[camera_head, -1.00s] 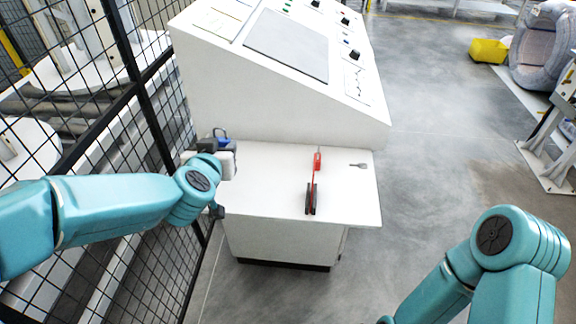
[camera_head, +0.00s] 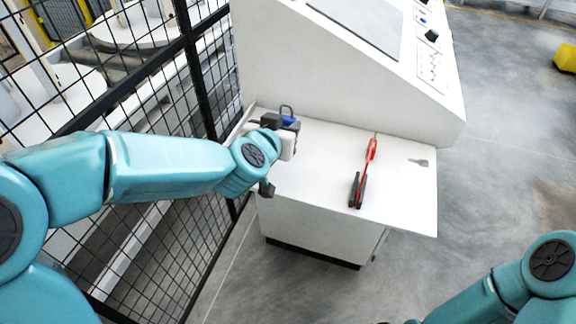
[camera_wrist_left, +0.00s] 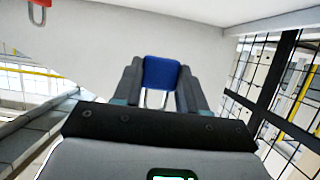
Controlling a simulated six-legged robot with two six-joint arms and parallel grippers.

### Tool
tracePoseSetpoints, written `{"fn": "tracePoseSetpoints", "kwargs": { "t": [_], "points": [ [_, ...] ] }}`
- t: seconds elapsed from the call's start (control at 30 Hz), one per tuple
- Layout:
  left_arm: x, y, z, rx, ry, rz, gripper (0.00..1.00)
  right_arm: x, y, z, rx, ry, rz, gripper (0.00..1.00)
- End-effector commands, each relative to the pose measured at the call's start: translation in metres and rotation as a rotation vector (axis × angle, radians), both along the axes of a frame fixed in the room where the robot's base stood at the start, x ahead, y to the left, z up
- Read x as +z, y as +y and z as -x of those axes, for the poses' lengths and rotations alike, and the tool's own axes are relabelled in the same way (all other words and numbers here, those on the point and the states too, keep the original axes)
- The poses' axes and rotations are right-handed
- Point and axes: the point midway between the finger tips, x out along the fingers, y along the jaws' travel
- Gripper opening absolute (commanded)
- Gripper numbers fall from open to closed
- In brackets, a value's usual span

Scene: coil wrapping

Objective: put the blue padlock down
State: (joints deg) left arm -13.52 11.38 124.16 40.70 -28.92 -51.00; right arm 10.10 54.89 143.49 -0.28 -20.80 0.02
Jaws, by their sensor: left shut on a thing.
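In the left wrist view, the blue padlock body (camera_wrist_left: 161,72) sits between the two dark fingers (camera_wrist_left: 160,85). I cannot tell whether the padlock touches the ledge. My right arm shows at the lower right of the head view, but its gripper is out of the picture.
A red and black tool (camera_head: 363,172) lies on the ledge, with a small grey key (camera_head: 418,162) to its right. The sloped white console (camera_head: 350,70) rises behind. A black mesh fence (camera_head: 205,95) stands close on the left. The ledge between padlock and tool is clear.

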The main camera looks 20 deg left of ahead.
Motion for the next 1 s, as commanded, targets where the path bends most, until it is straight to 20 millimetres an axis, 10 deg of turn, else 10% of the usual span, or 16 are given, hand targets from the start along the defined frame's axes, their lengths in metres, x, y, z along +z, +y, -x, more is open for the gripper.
{"fn": "tracePoseSetpoints", "kwargs": {
  "t": [0.5, 0.93, 0.97, 1.0],
  "points": [
    [-0.079, 0.000, -0.003, 0.002, -0.001, -0.001, 0.00, -0.038, 0.000, 0.000, 0.000, 0.000, 0.000, 0.43],
    [-0.085, 0.000, -0.004, 0.001, -0.002, 0.001, 0.00, -0.041, 0.000, 0.000, 0.000, 0.000, 0.000, 0.43],
    [-0.085, 0.000, -0.004, 0.001, -0.001, 0.001, 0.48, -0.040, 0.000, 0.000, 0.000, 0.000, 0.000, 0.43],
    [-0.084, 0.000, -0.004, 0.001, -0.001, 0.001, 0.61, -0.040, 0.000, 0.000, 0.000, 0.000, 0.000, 0.43]
  ]
}}
